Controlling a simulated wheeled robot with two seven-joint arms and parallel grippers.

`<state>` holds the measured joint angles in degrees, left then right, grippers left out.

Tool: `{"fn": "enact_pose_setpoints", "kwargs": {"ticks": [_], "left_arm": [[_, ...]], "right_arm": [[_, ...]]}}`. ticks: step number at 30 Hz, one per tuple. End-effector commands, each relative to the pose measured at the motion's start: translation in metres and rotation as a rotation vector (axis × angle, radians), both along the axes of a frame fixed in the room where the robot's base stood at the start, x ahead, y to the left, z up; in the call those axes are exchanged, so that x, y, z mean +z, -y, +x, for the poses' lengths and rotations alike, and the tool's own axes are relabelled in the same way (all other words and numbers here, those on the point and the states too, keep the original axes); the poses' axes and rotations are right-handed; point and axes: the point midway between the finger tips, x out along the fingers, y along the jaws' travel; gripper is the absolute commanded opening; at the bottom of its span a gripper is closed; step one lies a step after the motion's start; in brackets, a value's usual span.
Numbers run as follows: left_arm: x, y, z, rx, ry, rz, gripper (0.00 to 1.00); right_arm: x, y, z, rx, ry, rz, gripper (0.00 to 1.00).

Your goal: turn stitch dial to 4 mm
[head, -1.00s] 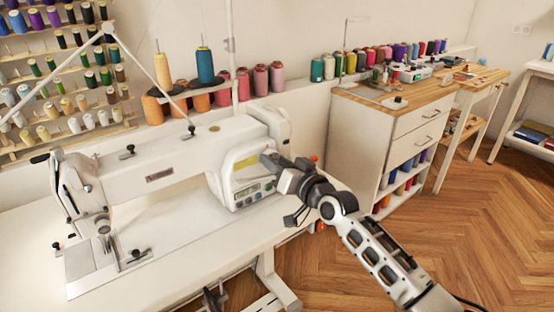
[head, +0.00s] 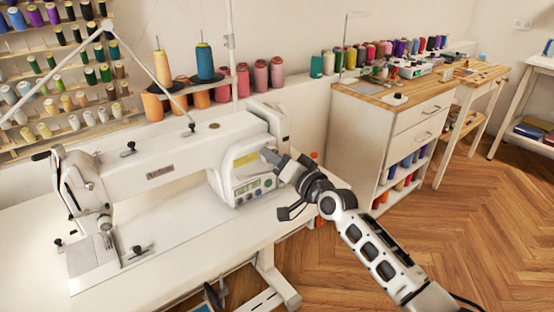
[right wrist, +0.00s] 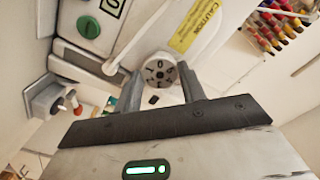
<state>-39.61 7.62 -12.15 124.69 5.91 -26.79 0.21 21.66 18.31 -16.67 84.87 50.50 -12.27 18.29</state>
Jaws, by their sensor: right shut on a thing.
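The white sewing machine (head: 150,178) stands on its table at the left in the head view. My right gripper (head: 268,156) reaches its right-hand end, by the panel. In the right wrist view, the stitch dial (right wrist: 159,71) is a small round pale knob with dark figures on its face. The two fingertips of my right gripper (right wrist: 158,84) are on either side of it, shut on it. The figures are too small to read surely. In the head view the gripper hides the dial. My left gripper is not in view.
A control panel (head: 252,188) with display and buttons is just below the gripper. A yellow caution label (right wrist: 196,25) is near the dial. Thread spools (head: 260,77) stand behind the machine. A drawer cabinet (head: 395,135) is at the right, with open floor before it.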

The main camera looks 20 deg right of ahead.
Motion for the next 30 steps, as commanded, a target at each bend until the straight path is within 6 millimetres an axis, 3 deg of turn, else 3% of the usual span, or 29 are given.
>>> {"fn": "enact_pose_setpoints", "kwargs": {"ticks": [4, 5, 7, 16, 20, 30], "left_arm": [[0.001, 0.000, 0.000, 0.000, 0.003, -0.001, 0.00], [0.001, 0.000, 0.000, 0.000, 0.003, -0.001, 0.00], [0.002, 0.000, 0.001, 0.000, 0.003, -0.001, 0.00], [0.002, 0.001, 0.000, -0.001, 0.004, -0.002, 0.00], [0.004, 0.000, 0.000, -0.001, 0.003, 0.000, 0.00], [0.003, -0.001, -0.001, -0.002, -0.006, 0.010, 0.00]], "right_arm": [[0.000, 0.000, 0.000, -0.001, 0.000, -0.001, 0.18], [0.000, 0.000, 0.000, -0.001, 0.000, -0.001, 0.46], [0.000, 0.000, 0.000, -0.001, 0.000, -0.002, 0.62], [0.000, 0.001, -0.001, -0.001, 0.000, -0.002, 0.62], [-0.001, 0.004, -0.012, 0.001, -0.001, -0.003, 0.62], [-0.001, 0.030, -0.084, 0.001, -0.003, -0.005, 0.62]]}}
